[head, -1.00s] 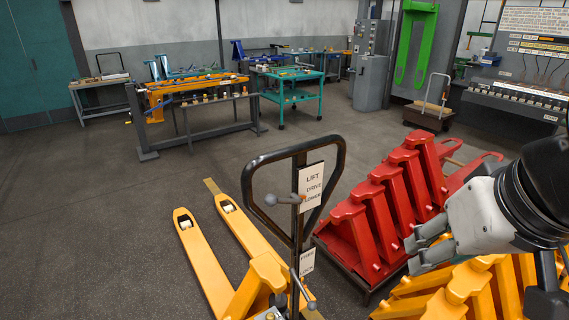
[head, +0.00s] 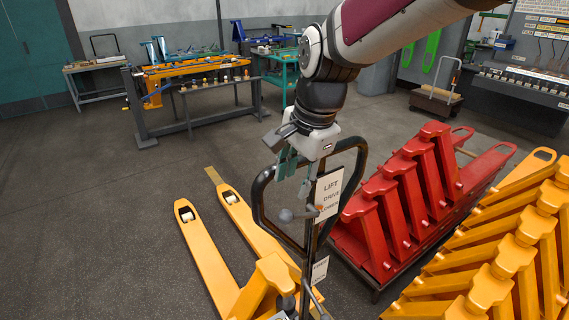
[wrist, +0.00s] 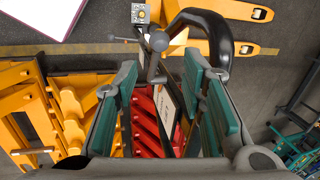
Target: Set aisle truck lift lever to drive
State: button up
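The aisle truck's black loop handle (head: 262,205) stands upright in the head view. A white label (head: 329,188) reading LIFT, DRIVE, LOWER is fixed inside it. The lift lever (head: 286,214) is a short rod with a grey round knob, pointing left near the label's lower lines. My gripper (head: 294,177) is above the lever, pointing down, its fingers apart and empty. In the wrist view the lever's knob (wrist: 158,41) shows just beyond the gap between the green-padded fingertips of my gripper (wrist: 160,70). No contact with the knob is visible.
The yellow forks (head: 205,255) extend left of the handle. Red pallet trucks (head: 395,205) and stacked yellow ones (head: 505,260) crowd the right. An orange-topped workbench (head: 190,85) stands behind. The floor at left is clear.

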aim_at(286, 212)
jog(key=p+x, duration=0.1)
jog(key=x, duration=1.2)
jog(key=shift+f, duration=0.2)
grip_shut()
